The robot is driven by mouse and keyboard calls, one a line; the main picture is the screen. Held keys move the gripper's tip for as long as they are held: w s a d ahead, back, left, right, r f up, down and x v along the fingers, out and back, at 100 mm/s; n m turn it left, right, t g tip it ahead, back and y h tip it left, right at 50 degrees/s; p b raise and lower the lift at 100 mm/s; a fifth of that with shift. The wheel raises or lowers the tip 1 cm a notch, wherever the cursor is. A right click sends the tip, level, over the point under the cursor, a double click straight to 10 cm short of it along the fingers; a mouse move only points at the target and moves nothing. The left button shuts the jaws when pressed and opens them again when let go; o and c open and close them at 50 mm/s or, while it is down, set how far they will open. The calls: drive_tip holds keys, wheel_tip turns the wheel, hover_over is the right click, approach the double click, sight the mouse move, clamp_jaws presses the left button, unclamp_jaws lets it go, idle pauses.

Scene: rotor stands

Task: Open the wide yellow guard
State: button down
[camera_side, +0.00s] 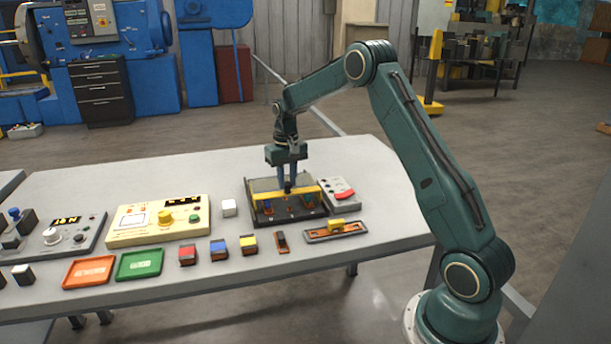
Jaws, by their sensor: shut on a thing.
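The wide yellow guard (267,196) is a yellow bar along the front of a clear cover on a dark switch box (262,216). It sits across the box, over blue and orange switches. My gripper (288,188) points straight down over the middle of the guard, with its fingers shut on it. The fingers hide the middle part of the guard. Whether the guard is lifted at all is too small to tell.
A grey panel with a red switch (345,195) stands right of the box. The table behind is clear.

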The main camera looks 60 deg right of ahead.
drive_tip(key=shift+w+d, duration=2.8)
drive_tip(key=shift+w, duration=0.05)
drive_tip(key=c, duration=1.2)
unclamp_jaws()
drive_tip(key=shift+r, duration=0.1)
wheel_tip(320, 180, up, 14)
drive_tip(key=shift+a, duration=0.1)
